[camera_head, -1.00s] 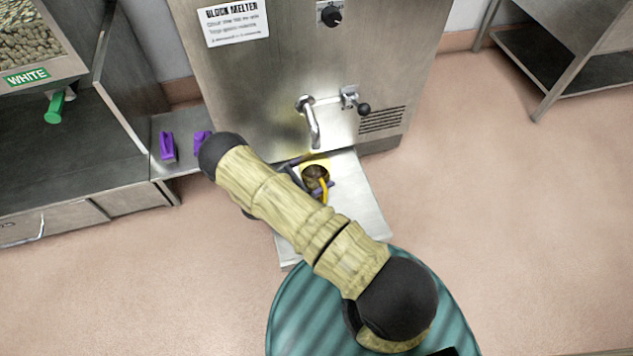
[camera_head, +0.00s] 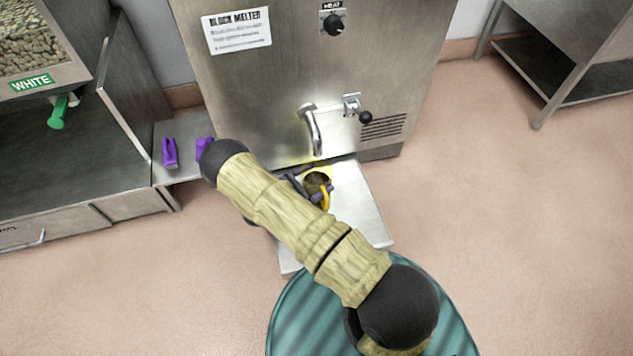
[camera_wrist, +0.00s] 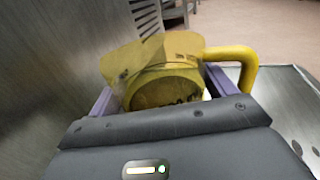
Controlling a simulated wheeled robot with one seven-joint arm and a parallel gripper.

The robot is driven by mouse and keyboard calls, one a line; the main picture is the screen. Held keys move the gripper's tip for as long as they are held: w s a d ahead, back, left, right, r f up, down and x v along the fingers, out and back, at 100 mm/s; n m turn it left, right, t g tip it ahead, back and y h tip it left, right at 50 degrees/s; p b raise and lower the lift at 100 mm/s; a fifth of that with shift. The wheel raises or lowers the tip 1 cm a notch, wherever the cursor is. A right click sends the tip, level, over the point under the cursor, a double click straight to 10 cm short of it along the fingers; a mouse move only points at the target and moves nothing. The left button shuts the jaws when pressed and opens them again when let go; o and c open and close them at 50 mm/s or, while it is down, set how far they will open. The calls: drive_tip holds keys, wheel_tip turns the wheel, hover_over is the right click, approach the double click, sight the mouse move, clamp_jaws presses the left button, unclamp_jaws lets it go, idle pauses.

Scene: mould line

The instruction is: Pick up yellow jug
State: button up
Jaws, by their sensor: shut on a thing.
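The yellow jug (camera_head: 325,174) stands on the shelf of the block melter, below and near its spout, partly hidden by my arm in the head view. Something brown shows inside it. In the wrist view the jug (camera_wrist: 185,52) fills the middle, with its handle (camera_wrist: 246,68) on the right. My gripper (camera_wrist: 160,95) has a purple finger on each side of the jug and is shut on it. In the head view, part of my gripper (camera_head: 312,188) shows beside the jug. I cannot tell whether the jug's base touches the shelf.
The steel block melter (camera_head: 290,80) rises behind the jug, with its spout (camera_head: 312,132) just above. Its shelf (camera_head: 362,215) is bare to the right. Purple items (camera_head: 170,153) lie on a side ledge at left. Open floor (camera_head: 510,230) lies to the right.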

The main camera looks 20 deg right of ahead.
wheel_tip(320, 180, up, 10)
drive_tip(key=p, duration=0.6)
drive_tip(key=shift+f, duration=0.1)
